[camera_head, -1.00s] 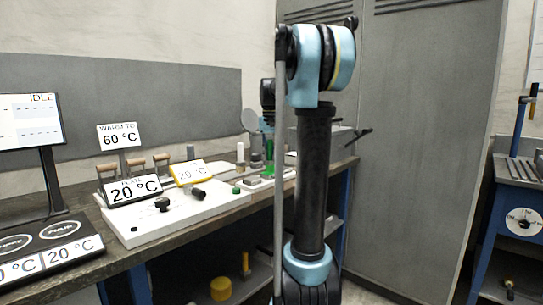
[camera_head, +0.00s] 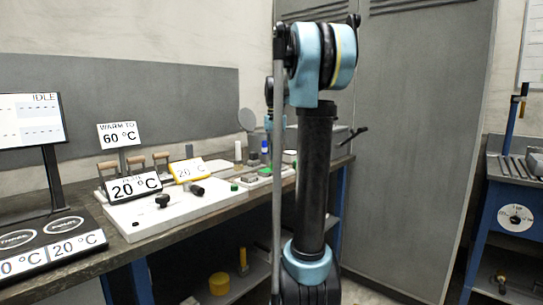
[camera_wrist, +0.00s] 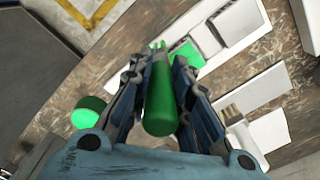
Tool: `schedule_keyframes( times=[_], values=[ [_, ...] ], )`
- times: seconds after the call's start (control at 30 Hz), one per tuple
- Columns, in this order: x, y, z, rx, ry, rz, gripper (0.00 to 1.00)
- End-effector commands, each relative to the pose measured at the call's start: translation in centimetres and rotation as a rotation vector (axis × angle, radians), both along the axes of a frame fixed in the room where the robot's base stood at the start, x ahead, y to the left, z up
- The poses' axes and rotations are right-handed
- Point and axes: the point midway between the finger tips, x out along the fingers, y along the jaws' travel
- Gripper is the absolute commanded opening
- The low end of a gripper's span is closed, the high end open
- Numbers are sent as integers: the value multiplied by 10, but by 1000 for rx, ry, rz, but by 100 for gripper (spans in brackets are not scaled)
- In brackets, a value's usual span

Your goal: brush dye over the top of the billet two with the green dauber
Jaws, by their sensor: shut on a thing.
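In the wrist view my gripper (camera_wrist: 160,64) is shut on the green dauber (camera_wrist: 160,105), holding it lengthwise between the fingers. The dauber's forked-looking tip points away, toward the top of the picture. Beyond the tip lie pale blocks (camera_wrist: 239,22) and a flat green patch (camera_wrist: 190,53) on the bench. More pale pieces (camera_wrist: 255,88) lie to the right of the fingers. I cannot tell which piece is billet two. A green round pot or cap (camera_wrist: 88,112) stands left of the fingers. In the head view my arm hides most of the gripper and the dauber.
A white board (camera_head: 180,207) with a dark knob lies on the wooden bench. A tall grey cabinet (camera_head: 420,150) rises right of my arm.

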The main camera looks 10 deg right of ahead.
Motion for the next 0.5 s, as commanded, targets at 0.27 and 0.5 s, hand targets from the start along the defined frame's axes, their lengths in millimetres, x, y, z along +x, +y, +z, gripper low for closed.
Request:
schedule_keyframes(
  times=[0.27,0.5],
  values=[
    [0,4,33,0,0,5,0],
    [0,4,55,0,0,6,0]
  ],
)
